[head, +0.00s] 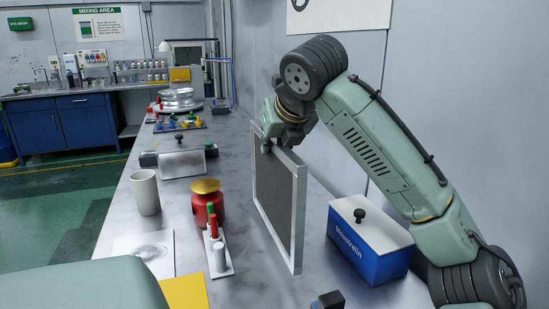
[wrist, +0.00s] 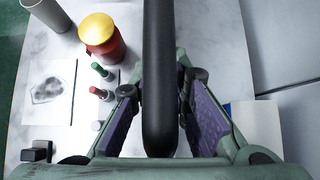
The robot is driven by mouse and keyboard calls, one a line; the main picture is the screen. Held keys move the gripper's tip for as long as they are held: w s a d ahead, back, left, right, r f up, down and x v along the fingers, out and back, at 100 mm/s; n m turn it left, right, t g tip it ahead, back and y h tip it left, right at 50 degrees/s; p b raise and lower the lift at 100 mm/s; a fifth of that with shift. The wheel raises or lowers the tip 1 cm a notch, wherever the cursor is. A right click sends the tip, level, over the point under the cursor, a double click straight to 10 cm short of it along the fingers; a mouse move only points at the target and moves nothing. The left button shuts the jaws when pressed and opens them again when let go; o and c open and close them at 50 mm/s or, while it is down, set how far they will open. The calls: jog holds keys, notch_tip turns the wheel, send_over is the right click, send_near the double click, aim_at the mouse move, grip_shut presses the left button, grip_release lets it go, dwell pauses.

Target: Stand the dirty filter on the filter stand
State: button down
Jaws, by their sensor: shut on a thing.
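The filter (head: 278,205), a flat square grey panel in a pale metal frame, stands upright over the bench. My gripper (head: 273,135) is shut on its top edge near the far corner. In the wrist view the fingers (wrist: 160,108) with purple pads stand on either side of a dark upright bar; I cannot tell whether this bar is the filter seen edge-on. Whether the filter's lower edge touches the bench is unclear. I cannot make out a filter stand with certainty.
A blue box with a white lid (head: 370,240) stands right of the filter. A red pot with a yellow lid (head: 207,200), a small bottle rack (head: 216,245) and a white cup (head: 145,192) stand left. A small black block (head: 328,300) is at the front.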

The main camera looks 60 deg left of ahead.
aim_at(274, 160)
jog(key=shift+w+a, duration=0.25)
jog(key=shift+w, duration=0.05)
jog(key=shift+s+f+p, duration=0.1)
jog(key=shift+f+p, duration=0.25)
jog(key=shift+f, duration=1.5)
jog(key=c, duration=1.5)
grip_release()
jog(key=shift+d, duration=0.1)
jog(key=shift+c, duration=0.2)
